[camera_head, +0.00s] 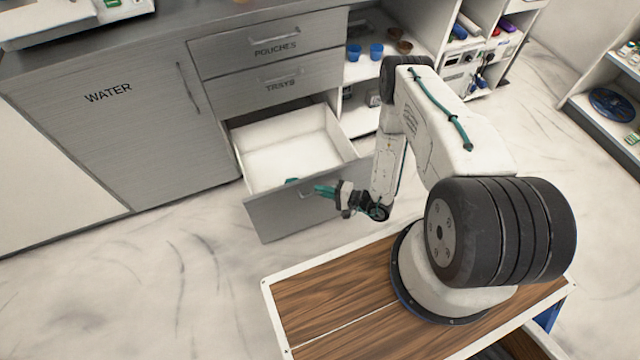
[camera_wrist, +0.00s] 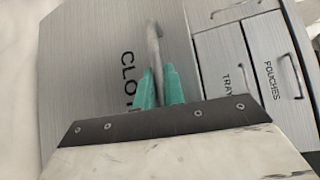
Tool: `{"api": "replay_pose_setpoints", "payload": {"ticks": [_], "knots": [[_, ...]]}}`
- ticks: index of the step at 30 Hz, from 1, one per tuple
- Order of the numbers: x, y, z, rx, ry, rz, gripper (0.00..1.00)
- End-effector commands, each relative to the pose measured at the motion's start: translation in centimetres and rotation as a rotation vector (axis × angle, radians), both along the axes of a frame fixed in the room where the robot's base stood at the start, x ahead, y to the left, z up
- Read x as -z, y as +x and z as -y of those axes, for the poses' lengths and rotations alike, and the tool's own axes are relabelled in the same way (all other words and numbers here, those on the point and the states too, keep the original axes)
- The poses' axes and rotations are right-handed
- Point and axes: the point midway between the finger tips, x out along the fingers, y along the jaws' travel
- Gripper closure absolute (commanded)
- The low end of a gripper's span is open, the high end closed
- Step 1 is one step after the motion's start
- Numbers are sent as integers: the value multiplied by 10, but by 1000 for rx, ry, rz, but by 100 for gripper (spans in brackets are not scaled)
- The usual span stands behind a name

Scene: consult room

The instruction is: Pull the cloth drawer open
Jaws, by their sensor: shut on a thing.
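The cloth drawer (camera_head: 283,222) is the lowest of the stacked drawers and stands well open, with its white inside (camera_head: 285,145) showing and looking empty. Its grey front, with the letters "CLO" legible, fills much of the wrist view (camera_wrist: 90,85). My gripper (camera_head: 315,190) is at the drawer front, its teal fingers shut on the bar handle (camera_wrist: 155,50). In the wrist view the fingers (camera_wrist: 158,88) sit on either side of the handle. The rest of the label is hidden behind the gripper.
Above are the shut trays drawer (camera_head: 240,93) and pouches drawer (camera_head: 235,50). A shut water cabinet door (camera_head: 110,120) is at left. Open shelves with blue cups (camera_head: 354,52) stand at right. The floor (camera_head: 120,270) left of the drawer is clear.

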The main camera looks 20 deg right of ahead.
Motion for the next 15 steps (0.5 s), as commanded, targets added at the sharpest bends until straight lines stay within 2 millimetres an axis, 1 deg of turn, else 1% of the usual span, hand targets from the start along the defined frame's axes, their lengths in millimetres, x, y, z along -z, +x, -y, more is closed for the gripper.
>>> {"api": "replay_pose_setpoints", "payload": {"ticks": [1, 6, 14, 15], "knots": [[0, -1, 3, 10, -3, 1, 100], [0, -4, 3, 10, -3, 1, 100], [0, -4, 3, 9, -3, 1, 100], [0, -4, 3, 9, -3, 1, 84]]}}
